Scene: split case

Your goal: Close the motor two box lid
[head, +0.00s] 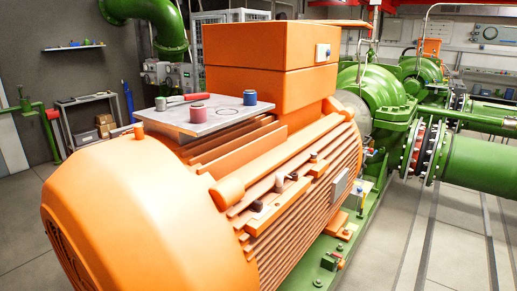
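A large orange motor (130,205) fills the left and middle of the head view. On top of it sits an orange box (262,92), with a seam around it and an upper section (258,52) resting above the seam. A thin orange plate edge (345,23) shows behind the box's top right; I cannot tell whether it is a lid. A smaller orange box (431,47) stands farther back at the right. I see no label telling which is motor two. Neither gripper is in view.
A grey metal plate (205,122) on the motor carries a red cylinder (197,112), a blue cylinder (250,98) and other small parts. Small parts also lie along the motor's ribbed side. Green pumps and pipes (480,165) stand at right. Grey floor (440,235) is open at lower right.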

